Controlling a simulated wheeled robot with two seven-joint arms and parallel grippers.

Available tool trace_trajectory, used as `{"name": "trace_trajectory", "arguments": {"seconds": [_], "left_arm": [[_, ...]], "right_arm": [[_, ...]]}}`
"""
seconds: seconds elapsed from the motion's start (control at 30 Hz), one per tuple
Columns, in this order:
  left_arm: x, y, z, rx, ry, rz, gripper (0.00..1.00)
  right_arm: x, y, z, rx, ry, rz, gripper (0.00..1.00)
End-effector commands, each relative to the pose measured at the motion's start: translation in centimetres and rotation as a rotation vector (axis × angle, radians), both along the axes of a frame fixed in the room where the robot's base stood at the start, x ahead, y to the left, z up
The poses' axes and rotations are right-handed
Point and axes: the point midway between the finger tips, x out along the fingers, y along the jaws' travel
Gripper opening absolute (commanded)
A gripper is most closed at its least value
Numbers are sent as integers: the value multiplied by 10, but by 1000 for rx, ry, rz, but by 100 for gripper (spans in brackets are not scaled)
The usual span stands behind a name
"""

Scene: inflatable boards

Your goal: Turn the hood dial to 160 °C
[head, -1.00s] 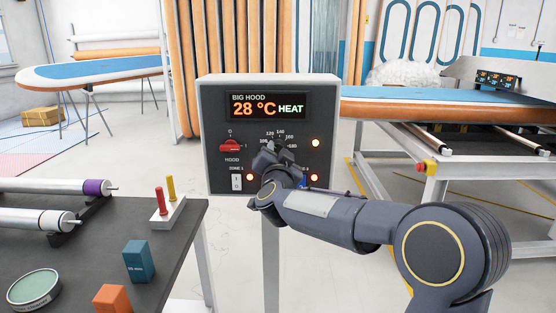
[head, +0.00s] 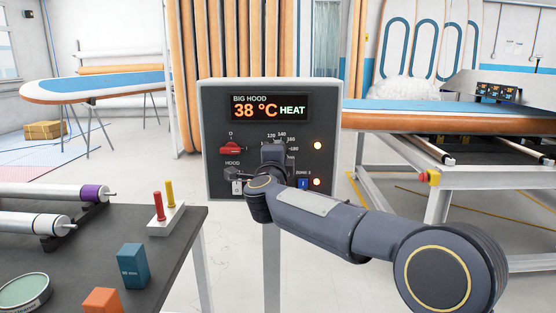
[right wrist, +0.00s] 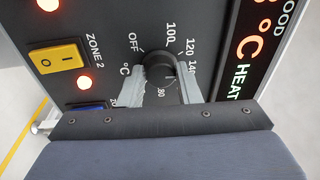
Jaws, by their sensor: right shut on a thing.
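The hood control box (head: 214,110) faces me on a post. Its display (head: 270,107) reads 38 °C HEAT. The black hood dial (right wrist: 160,64) shows in the right wrist view, between my fingers, with printed marks OFF, 100, 120 and part of 140 around it. My right gripper (right wrist: 160,85) is shut on the dial, one finger on each side. In the head view my right gripper (head: 272,158) covers the dial and the lower scale. I cannot tell where the dial's pointer stands. My left gripper is not in view.
A red rotary switch (head: 231,148) sits left of the dial. A yellow switch (right wrist: 58,56) and lit lamps (head: 317,146) are close by on the panel. A dark table (head: 180,235) with rollers and small blocks stands at the left. A long inflatable board (head: 440,118) lies behind at the right.

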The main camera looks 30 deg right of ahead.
Motion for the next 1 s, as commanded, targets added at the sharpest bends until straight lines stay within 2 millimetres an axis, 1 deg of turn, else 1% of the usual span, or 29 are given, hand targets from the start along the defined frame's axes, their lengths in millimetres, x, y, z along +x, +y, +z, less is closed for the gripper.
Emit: {"name": "trace_trajectory", "arguments": {"seconds": [0.03, 0.6, 0.8, 1.0], "left_arm": [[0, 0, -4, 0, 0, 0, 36], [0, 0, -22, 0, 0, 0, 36], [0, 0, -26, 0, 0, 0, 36], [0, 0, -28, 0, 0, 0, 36]], "right_arm": [[1, 1, -3, 39, -21, 2, 8], [1, 1, -1, 482, -292, 0, 8], [1, 1, 0, 593, -361, -1, 8], [1, 1, 0, 665, -404, -1, 8]]}}
